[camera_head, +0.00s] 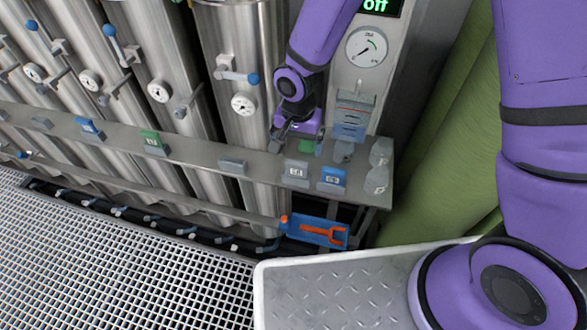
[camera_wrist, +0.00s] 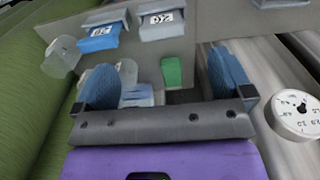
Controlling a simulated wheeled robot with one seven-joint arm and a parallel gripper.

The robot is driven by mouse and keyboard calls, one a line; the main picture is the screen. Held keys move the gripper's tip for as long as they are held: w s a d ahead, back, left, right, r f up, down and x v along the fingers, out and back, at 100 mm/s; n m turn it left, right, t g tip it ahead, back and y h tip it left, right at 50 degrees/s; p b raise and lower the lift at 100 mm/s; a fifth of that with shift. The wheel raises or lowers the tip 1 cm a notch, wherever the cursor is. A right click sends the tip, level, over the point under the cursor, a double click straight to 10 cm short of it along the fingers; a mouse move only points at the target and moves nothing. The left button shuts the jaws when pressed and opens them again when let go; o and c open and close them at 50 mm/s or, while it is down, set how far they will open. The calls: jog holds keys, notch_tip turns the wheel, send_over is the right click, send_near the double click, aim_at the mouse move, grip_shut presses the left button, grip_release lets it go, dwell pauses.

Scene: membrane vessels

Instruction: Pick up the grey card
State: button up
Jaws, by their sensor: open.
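A grey card with a white label (camera_head: 297,172) stands on the shelf, left of a blue labelled card (camera_head: 332,179). The wrist view also shows this grey card (camera_wrist: 163,24) beyond my fingers, beside the blue card (camera_wrist: 98,40). A plainer grey card (camera_head: 233,166) stands further left on the shelf, and another (camera_head: 41,123) is at the far left. My gripper (camera_head: 298,147) is open above the back of the shelf, behind the labelled grey card. In the wrist view its two blue fingers (camera_wrist: 165,82) are wide apart, with no card gripped between them.
A small green piece (camera_wrist: 172,72) and a pale blue-grey item (camera_wrist: 136,95) appear beyond the finger gap. Clear rounded vessels (camera_head: 380,152) stand at the shelf's right end. A gauge panel (camera_head: 367,46) and steel cylinders (camera_head: 245,60) rise behind. An orange-handled blue part (camera_head: 318,232) is below.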

aim_at(297, 162)
notch_tip(297, 162, down, 6)
jog(key=shift+r, duration=0.25)
jog(key=shift+w+f, duration=0.2)
jog(key=shift+f, duration=1.15)
jog(key=shift+w+f, duration=0.15)
jog(key=shift+f, duration=1.15)
jog(key=c, duration=1)
